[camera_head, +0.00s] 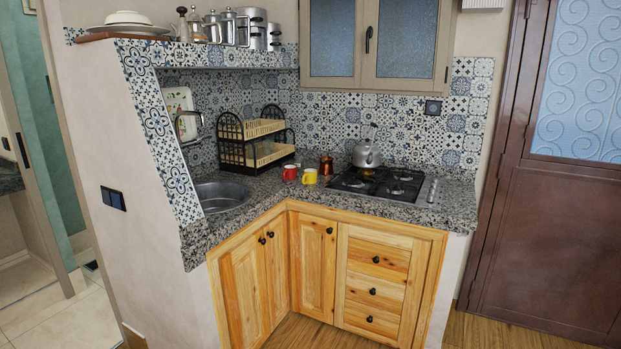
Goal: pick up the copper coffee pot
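A small copper coffee pot (326,165) stands on the speckled stone counter (262,199), in the back corner area just left of the gas hob. It is small in this view, so its handle is hard to make out. A yellow mug (310,177) and a red mug (289,173) stand close by on its left and in front. My gripper is not in view.
A steel kettle (367,154) sits on the gas hob (392,186) right of the pot. A black dish rack (255,140) stands behind the mugs, and a sink (222,196) is at left. Wooden cabinets (375,265) fill the space below. Floor at front is clear.

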